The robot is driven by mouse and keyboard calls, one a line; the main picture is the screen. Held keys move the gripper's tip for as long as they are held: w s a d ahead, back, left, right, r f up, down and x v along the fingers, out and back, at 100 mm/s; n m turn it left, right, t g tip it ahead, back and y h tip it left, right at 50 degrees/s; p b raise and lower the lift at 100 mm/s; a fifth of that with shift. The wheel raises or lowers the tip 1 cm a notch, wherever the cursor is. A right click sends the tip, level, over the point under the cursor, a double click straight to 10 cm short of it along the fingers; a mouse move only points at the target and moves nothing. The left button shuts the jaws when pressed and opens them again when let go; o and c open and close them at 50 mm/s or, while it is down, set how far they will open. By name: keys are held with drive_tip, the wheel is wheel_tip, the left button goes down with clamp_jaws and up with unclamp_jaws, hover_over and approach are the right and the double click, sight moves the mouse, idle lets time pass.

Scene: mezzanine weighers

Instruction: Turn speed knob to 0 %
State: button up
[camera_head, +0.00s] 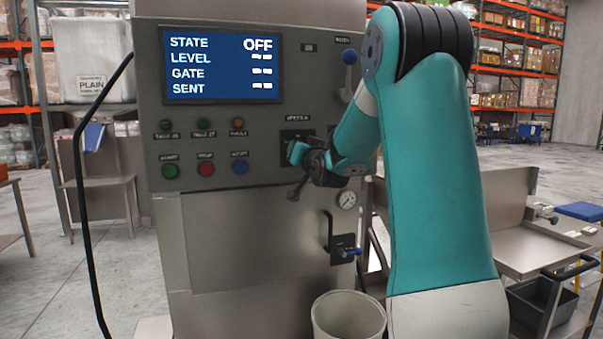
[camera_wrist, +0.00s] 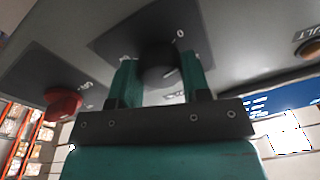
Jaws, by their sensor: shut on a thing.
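The speed knob (camera_wrist: 158,76) is a dark round knob on a dark plate in the wrist view. A 0 is printed on the plate near its upper right. My gripper (camera_wrist: 160,72) is shut on the knob, with one teal finger on each side. A pale line shows on the knob's lower right side; its exact pointing is hard to tell. In the head view my gripper (camera_head: 298,153) is at the lower edge of the speed plate (camera_head: 297,135), and the knob is hidden behind it.
The panel screen (camera_head: 222,66) reads STATE OFF, with dashes for LEVEL, GATE and SENT. Several buttons, among them a red one (camera_head: 206,169), sit left of the gripper. A red knob (camera_wrist: 65,103) is near in the wrist view. A pale bin (camera_head: 348,315) stands below.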

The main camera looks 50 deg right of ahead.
drive_tip(key=shift+f+n+b, duration=0.15)
drive_tip(key=shift+n+b, duration=0.6)
drive_tip(key=shift+b, duration=0.2)
drive_tip(key=shift+f+n+b, duration=0.15)
drive_tip(key=shift+n+b, duration=0.6)
drive_tip(key=shift+b, duration=0.15)
drive_tip(key=shift+r, duration=0.1)
drive_tip(key=o, duration=0.9)
drive_tip(key=shift+r, duration=0.1)
drive_tip(key=b+v, duration=0.2)
drive_tip(key=v, duration=1.5)
drive_tip(key=shift+s+b, duration=0.3)
